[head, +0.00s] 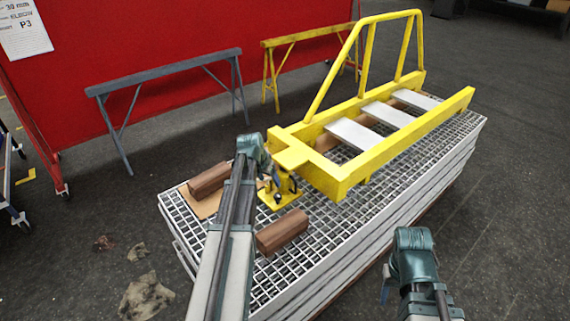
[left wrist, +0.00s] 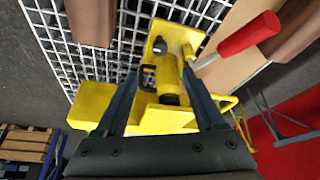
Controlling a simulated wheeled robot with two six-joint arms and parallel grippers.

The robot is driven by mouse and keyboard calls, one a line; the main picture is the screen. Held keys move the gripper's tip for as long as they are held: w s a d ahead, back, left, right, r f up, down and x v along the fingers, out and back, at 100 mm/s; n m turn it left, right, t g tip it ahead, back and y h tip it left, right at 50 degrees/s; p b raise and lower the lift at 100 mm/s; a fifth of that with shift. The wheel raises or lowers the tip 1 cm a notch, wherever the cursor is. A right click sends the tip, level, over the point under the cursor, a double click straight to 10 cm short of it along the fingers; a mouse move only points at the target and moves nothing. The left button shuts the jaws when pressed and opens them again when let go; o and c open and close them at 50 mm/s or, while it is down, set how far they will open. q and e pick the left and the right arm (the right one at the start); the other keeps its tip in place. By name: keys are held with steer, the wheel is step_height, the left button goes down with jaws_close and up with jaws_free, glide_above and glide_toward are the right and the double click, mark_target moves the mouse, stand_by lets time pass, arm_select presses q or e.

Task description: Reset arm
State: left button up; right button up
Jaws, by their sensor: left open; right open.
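A yellow boom frame (head: 345,178) with a raised guard rail lies on a stack of metal gratings. Under its near end, a yellow jack-like fitting (head: 281,198) stands on the grating. In the left wrist view the fitting (left wrist: 168,78) has a round body, a base plate and a red-handled lever (left wrist: 250,34). My left gripper (head: 272,180) is at this fitting. In the left wrist view its two fingers (left wrist: 160,75) are spread, one on each side of the fitting; contact is unclear. My right gripper (head: 386,287) is low at the right, mostly hidden by its wrist, away from the boom.
Brown blocks (head: 282,232) lie on the grating (head: 345,240) on either side of my left arm. Grey (head: 165,75) and yellow (head: 268,75) trestles stand behind, before a red panel (head: 100,40). Floor right of the gratings is clear.

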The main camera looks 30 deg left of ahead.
arm_select(q)
steer(key=s+d+r+m+g+p, duration=0.15)
steer(key=s+d, duration=0.25)
steer(key=d, duration=0.6)
steer(key=s+d+r+g+p, duration=0.1)
steer(key=s+d+r+p, duration=0.2)
steer(key=d, duration=0.7)
steer(key=s+d+r+m+g+p, duration=0.1)
steer(key=s+d+p, duration=0.3)
steer(key=d, duration=0.5)
steer(key=s+d+r+m+g+y+p, duration=0.1)
steer(key=s+d+r, duration=0.1)
steer(key=s+d, duration=0.6)
steer(key=s, duration=0.3)
steer(key=shift+r, duration=0.35)
steer(key=shift+a, duration=0.1)
